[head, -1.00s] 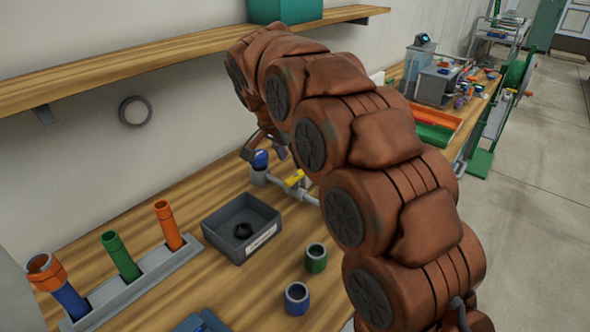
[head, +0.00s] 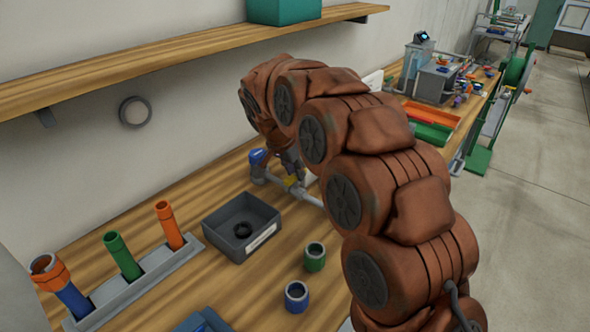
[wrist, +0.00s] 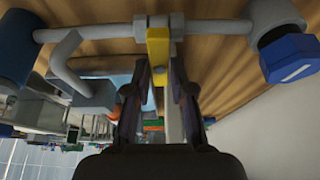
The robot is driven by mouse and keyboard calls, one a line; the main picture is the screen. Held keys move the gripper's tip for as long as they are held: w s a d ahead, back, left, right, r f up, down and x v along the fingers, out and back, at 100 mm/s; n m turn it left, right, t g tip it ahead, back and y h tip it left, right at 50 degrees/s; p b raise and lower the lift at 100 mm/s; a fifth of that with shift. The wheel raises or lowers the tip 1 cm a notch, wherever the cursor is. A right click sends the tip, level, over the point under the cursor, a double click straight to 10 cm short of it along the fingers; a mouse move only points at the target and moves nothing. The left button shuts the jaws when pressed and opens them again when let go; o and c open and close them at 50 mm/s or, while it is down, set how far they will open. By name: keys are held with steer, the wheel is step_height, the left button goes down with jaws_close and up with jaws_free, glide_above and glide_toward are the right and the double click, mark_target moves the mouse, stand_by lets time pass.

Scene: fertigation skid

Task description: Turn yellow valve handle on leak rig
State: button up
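The yellow valve handle (wrist: 158,42) is at the top centre of the wrist view, on the grey pipe of the leak rig (wrist: 100,32). In the head view only a bit of the yellow handle (head: 291,181) shows beneath my wrist. My gripper (wrist: 161,66) is at the handle, one finger on each side of it. The fingers stand apart, with space visible between them; I cannot tell whether either touches the handle. A blue cap (wrist: 288,58) on a grey tee is at the right of the wrist view; this blue cap (head: 258,156) is left of the handle in the head view.
A dark tray (head: 227,243) holding a black ring stands in front of the rig. Blue (head: 297,296) and green (head: 315,256) couplings stand nearby. A rack (head: 140,287) of coloured pipes is at the left. A wooden shelf (head: 180,57) runs above the bench.

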jaws_close()
steer(key=shift+n, duration=0.3)
steer(key=n+t+y+b, duration=0.1)
steer(key=n, duration=0.2)
steer(key=shift+n+b, duration=0.3)
steer(key=shift+b, duration=0.05)
steer(key=n+y, duration=0.1)
steer(key=n, duration=0.2)
steer(key=shift+r+n+y, duration=0.15)
steer(key=shift+n+y, duration=0.15)
steer(key=shift+y, duration=0.1)
steer(key=n+y+p, duration=0.1)
steer(key=n+y, duration=0.1)
steer(key=n, duration=0.5)
steer(key=n+y, duration=0.1)
steer(key=n, duration=0.2)
steer(key=shift+d+g+y, duration=0.1)
steer(key=shift+g+y, duration=0.2)
steer(key=shift+g, duration=0.1)
steer(key=o, duration=0.5)
jaws_free()
